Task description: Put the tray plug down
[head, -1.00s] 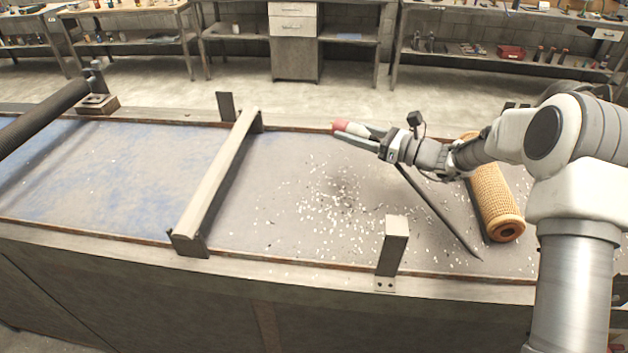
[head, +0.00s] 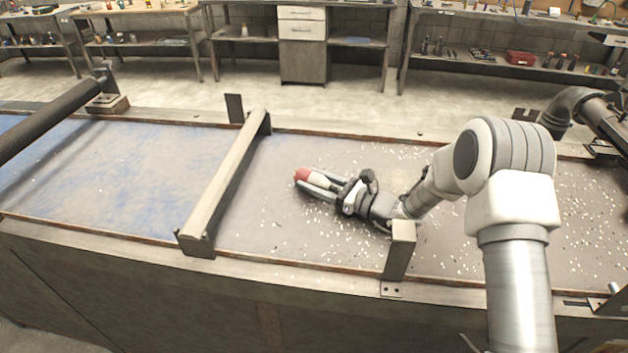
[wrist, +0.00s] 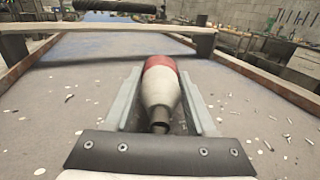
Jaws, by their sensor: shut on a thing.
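The tray plug is a small bottle-shaped piece with a red end and a white body (wrist: 161,88); in the head view its red end (head: 302,175) points left. My gripper (head: 316,183) is shut on it, with a finger along each side in the wrist view. The plug lies lengthwise between the fingers, red end outward. It is low over the grey tray (head: 262,215), right of the crossbar. I cannot tell whether the plug touches the tray surface.
A crossbar (head: 226,180) spans the tray left of my gripper. A metal upright (head: 400,250) stands at the front edge close to my arm. White chips are scattered on the tray. A dark roller (head: 45,120) lies over the far left. The tray's blue part (head: 120,175) is clear.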

